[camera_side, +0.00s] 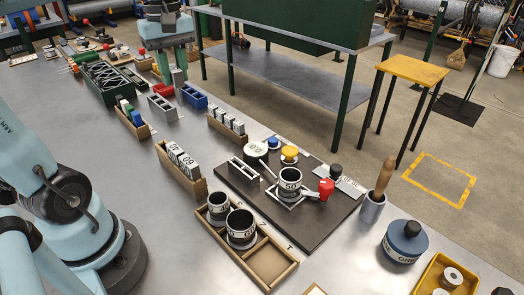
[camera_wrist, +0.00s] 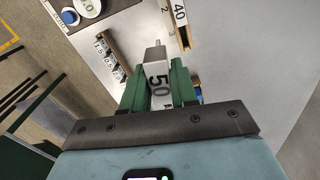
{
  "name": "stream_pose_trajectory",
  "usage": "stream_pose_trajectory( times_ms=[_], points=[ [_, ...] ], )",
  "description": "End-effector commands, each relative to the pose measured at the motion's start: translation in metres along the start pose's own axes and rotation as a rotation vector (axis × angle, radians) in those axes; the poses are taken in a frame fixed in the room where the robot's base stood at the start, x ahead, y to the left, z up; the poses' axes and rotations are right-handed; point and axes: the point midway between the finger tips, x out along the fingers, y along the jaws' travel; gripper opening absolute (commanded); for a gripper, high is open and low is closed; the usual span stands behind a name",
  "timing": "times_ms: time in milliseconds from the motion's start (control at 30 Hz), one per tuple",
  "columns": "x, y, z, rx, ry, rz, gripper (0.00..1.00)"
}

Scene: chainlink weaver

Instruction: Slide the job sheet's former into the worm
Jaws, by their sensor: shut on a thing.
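My gripper (camera_wrist: 159,78) has green fingers and is shut on a grey-white former (camera_wrist: 158,88) marked 50. The former points away from the wrist, with a narrower tip at its far end. In the side view my gripper (camera_side: 176,68) hangs at the upper left, with the former's grey end (camera_side: 178,78) low between the fingers. It is well apart from the dark board (camera_side: 240,200). On the board stands a ringed cylinder (camera_side: 289,186), seemingly marked 50, probably the worm. A grey slotted block (camera_side: 245,178) lies to its left. I cannot make out the job sheet.
A wooden rack (camera_side: 200,188) holds several formers; one marked 40 (camera_wrist: 180,13) shows in the wrist view. A smaller rack (camera_side: 232,136) stands behind. A tray (camera_side: 290,272) holds two ringed cylinders. The board carries a dial (camera_side: 256,149), yellow knob (camera_side: 289,151) and red part (camera_side: 326,186).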

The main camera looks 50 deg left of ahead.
Motion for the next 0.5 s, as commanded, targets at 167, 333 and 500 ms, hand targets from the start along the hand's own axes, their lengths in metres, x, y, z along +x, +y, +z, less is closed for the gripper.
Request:
stream_pose_trajectory(
  times_ms=[167, 333, 500],
  points=[
    [-0.002, 0.047, 0.040, 0.155, 0.000, 0.000, 0.01],
    [-0.002, 0.090, 0.094, 0.314, 0.000, 0.000, 0.01],
    [0.000, 0.119, 0.152, 0.457, 0.000, 0.000, 0.01]
  ],
)
